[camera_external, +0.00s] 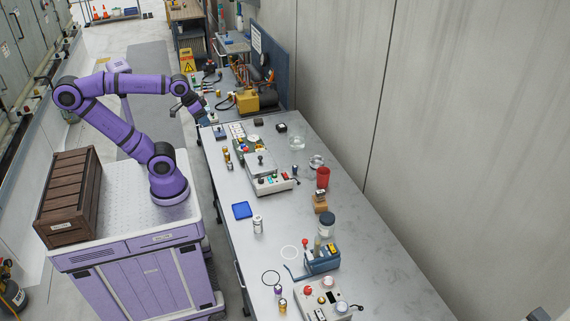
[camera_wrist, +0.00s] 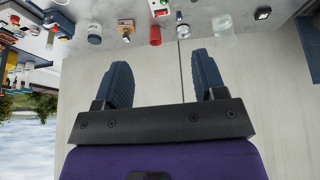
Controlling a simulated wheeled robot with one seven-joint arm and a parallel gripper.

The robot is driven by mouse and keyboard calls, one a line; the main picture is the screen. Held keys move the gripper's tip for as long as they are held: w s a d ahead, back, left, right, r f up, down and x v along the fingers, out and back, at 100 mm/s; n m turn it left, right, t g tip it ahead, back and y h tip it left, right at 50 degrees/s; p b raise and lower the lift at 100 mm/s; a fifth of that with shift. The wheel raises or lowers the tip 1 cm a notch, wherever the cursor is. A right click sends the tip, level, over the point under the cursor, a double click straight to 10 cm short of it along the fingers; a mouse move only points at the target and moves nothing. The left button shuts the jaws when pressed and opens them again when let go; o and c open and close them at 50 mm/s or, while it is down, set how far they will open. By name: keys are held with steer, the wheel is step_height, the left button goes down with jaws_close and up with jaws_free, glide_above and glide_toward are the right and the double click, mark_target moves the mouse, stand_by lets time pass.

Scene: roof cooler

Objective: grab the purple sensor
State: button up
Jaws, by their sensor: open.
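My gripper (camera_external: 190,107) is at the end of my purple arm, raised by the far left end of the grey workbench (camera_external: 222,183). In the wrist view its two dark blue fingers (camera_wrist: 160,62) stand wide apart with nothing between them. A small upright gold piece with a dark, perhaps purplish top (camera_external: 282,305) stands near the bench's front end, far from my gripper. It is too small to identify. The wrist view appears upside down and shows no clear purple sensor.
On the bench are a red cup (camera_external: 322,177), a blue tray (camera_external: 242,210), a silver can (camera_external: 258,224), a dark-lidded jar (camera_external: 326,224), a blue fixture (camera_external: 322,259) and a control box (camera_external: 265,180). A wall borders the right side. A brown crate (camera_external: 68,196) stands on my base.

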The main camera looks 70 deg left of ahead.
steer(key=w+d+g+h, duration=0.2)
steer(key=w+d+g, duration=0.1)
steer(key=w+d, duration=1.1)
steer(key=w+d+f+n+g, duration=0.1)
steer(key=w+d+f, duration=0.25)
steer(key=d, duration=0.35)
steer(key=w+d+f, duration=0.3)
steer(key=w+d, duration=0.1)
steer(key=d, duration=0.3)
steer(key=g+y, duration=0.1)
steer(key=y, duration=0.1)
glide_above(278, 287)
steer(key=f, duration=2.5)
steer(key=shift+s+a+f, duration=0.1)
steer(key=shift+s+f, duration=0.15)
steer(key=shift+s, duration=0.05)
step_height(278, 287, down, 5)
steer(key=shift+r, duration=0.1)
steer(key=shift+w+f, duration=0.15)
steer(key=shift+f, duration=1.35)
steer(key=shift+w+f, duration=0.1)
steer(key=shift+f, duration=1.4)
